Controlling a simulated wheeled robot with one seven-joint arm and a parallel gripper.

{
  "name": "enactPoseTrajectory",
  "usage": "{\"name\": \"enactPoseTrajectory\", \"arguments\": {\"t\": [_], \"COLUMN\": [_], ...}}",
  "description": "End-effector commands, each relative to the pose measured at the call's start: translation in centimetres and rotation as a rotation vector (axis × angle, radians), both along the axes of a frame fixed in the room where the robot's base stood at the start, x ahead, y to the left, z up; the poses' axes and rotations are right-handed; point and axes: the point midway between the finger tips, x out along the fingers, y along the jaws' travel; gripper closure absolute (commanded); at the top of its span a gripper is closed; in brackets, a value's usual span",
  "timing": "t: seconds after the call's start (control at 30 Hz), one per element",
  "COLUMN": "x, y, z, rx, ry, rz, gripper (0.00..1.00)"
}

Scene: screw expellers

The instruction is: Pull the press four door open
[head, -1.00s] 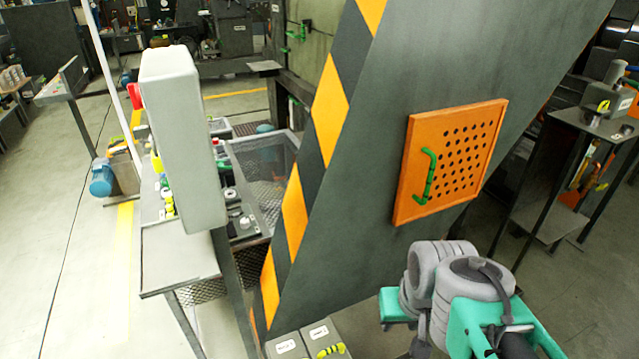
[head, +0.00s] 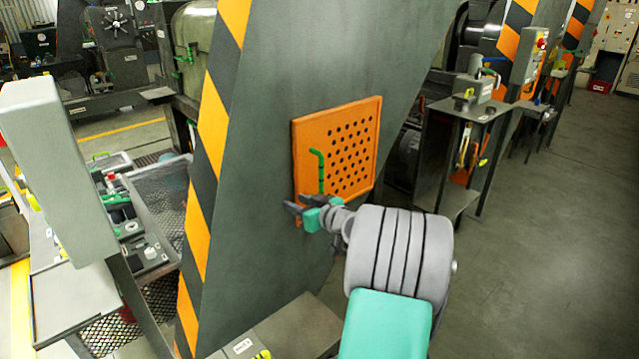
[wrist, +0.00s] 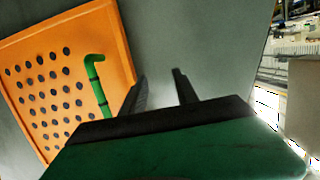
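The orange perforated door (head: 352,150) is set in the dark grey slanted machine panel and looks shut. Its green handle (head: 318,172) is a bent upright bar on the door's left side. My gripper (head: 290,208) is just below and left of the handle's lower end, in front of the door's lower left corner. In the wrist view the door (wrist: 62,85) fills the left, with the handle (wrist: 98,88) left of the fingers. The two fingers of my gripper (wrist: 160,85) are apart with nothing between them. The handle's lower end is partly hidden by my gripper in the head view.
A grey box on a post (head: 55,170) and a mesh bin (head: 160,190) stand to the left. A striped panel edge (head: 212,130) runs beside the door. A small table (head: 470,110) stands to the right, with open floor (head: 550,220) beyond it.

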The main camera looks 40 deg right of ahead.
Motion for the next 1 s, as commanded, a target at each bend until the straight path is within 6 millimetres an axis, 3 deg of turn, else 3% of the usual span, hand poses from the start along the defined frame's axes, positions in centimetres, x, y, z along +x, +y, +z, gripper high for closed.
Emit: {"name": "enactPoseTrajectory", "arguments": {"t": [0.03, 0.1, 0.2, 0.63, 0.93, 1.0], "x": [-1.5, -3.1, -4.0, 2.7, 3.4, 3.4], "y": [-4.2, -7.8, -9.8, -11.0, -11.2, -11.2], "z": [-0.1, 0.7, 1.3, 1.6, 1.5, 1.5], "rx": [0.000, -0.012, -0.021, -0.022, -0.024, -0.024], "ry": [-0.081, -0.172, -0.230, -0.235, -0.235, -0.235], "rz": [-0.065, -0.126, -0.165, -0.165, -0.168, -0.168], "gripper": [0.64, 0.64, 0.64, 0.64, 0.64, 0.68]}}
